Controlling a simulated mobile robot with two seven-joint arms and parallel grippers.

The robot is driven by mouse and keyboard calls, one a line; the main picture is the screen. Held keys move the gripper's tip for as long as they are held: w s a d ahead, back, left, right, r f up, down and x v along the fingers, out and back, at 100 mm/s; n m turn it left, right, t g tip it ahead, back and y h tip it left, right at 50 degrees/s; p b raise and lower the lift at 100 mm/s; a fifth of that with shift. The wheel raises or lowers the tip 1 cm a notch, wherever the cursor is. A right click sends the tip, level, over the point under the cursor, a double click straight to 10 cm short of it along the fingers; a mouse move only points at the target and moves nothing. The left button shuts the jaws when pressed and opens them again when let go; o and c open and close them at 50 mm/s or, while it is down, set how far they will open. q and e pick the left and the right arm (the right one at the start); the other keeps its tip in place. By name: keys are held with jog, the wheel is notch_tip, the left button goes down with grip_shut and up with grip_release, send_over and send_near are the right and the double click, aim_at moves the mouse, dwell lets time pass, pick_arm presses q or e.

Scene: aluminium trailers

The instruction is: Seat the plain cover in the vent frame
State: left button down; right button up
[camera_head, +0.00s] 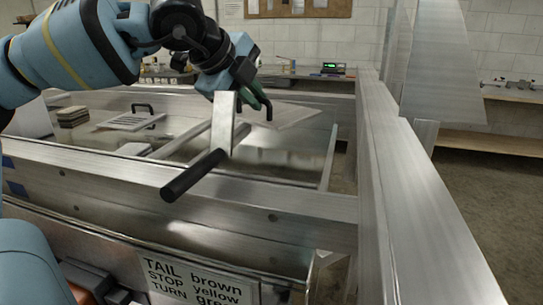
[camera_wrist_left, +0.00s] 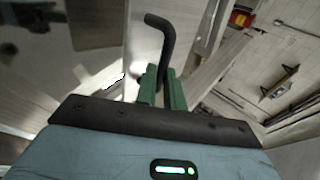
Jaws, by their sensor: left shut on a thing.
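My left gripper (camera_head: 262,102) is shut on the black bent handle (camera_head: 268,108) of a plain grey panel, the plain cover (camera_head: 292,116). The cover is held tilted above the trailer bed, partly hidden by the gripper. In the left wrist view, the green fingers (camera_wrist_left: 162,88) close around the lower end of the handle (camera_wrist_left: 167,42). Pale bars (camera_head: 182,143) lie below and left of the cover; I cannot tell whether they belong to the vent frame. My right gripper is not in view.
A metal post (camera_head: 223,122) with a black grip (camera_head: 193,175) stands in front. A thick aluminium rail (camera_head: 411,180) runs along the right.

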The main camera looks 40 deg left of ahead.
aim_at(249, 123)
pick_arm(q)
notch_tip(249, 123, down, 5)
jog(key=shift+f, duration=0.6)
jog(key=shift+f+p, duration=0.3)
jog(key=shift+f, duration=1.5)
jog(key=c, duration=1.5)
grip_release()
jog(key=shift+a, duration=0.1)
